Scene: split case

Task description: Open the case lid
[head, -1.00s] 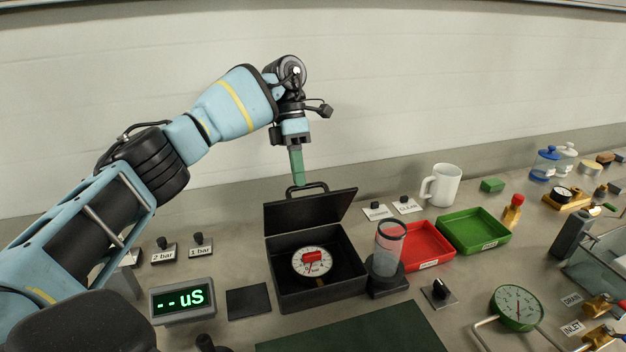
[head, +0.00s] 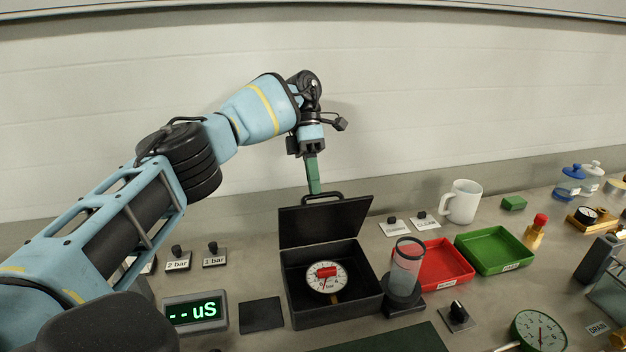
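The black case (head: 337,312) stands on the bench with its lid (head: 324,223) raised, tilted back from the rear edge. A loop handle is on the lid's top edge. Inside lies a round white gauge (head: 326,277) with a red block on its face. My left gripper (head: 313,190) is just above and behind the handle, its green fingers pointing down. The fingers overlap in this view, so their gap is hidden, and I cannot tell whether they touch the handle. My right gripper is not in view.
Right of the case stand a clear cylinder (head: 407,262) on a black base, a red tray (head: 447,262), a green tray (head: 494,249) and a white mug (head: 461,201). Left are a dark pad (head: 261,315) and a display (head: 195,312) reading "--uS".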

